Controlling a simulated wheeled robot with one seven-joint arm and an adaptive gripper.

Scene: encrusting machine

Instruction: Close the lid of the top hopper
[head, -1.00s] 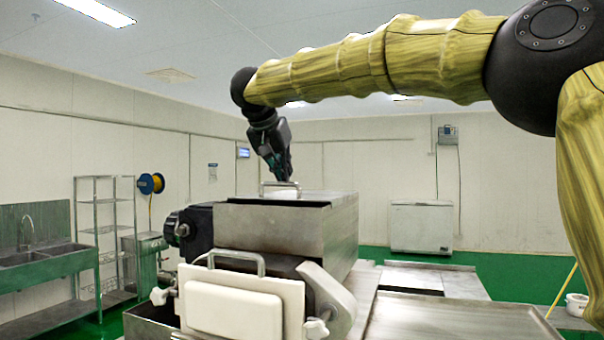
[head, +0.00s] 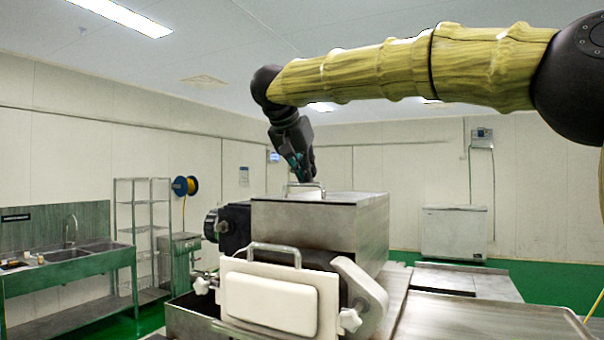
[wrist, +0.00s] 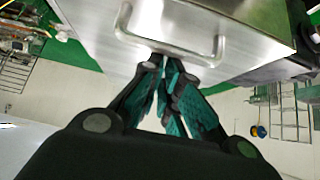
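The top hopper (head: 310,226) is a metal box on the machine. Its metal lid (head: 345,195) lies flat across the top, seen nearly edge-on, with no dark gap visible at the front. The lid's looped handle (head: 318,185) stands up from it and shows large in the wrist view (wrist: 205,58). My gripper (head: 304,180) points down at the handle from above. In the wrist view my gripper (wrist: 168,65) has its teal-padded fingers brought together, the tips right by the handle bar. I cannot tell whether they touch it.
A white front plate (head: 270,305) with its own handle is on the machine's near side. Metal tables (head: 470,320) stand to the right. A sink (head: 70,255) and wire shelves (head: 140,235) are at the left, and a white chest freezer (head: 453,233) at the back.

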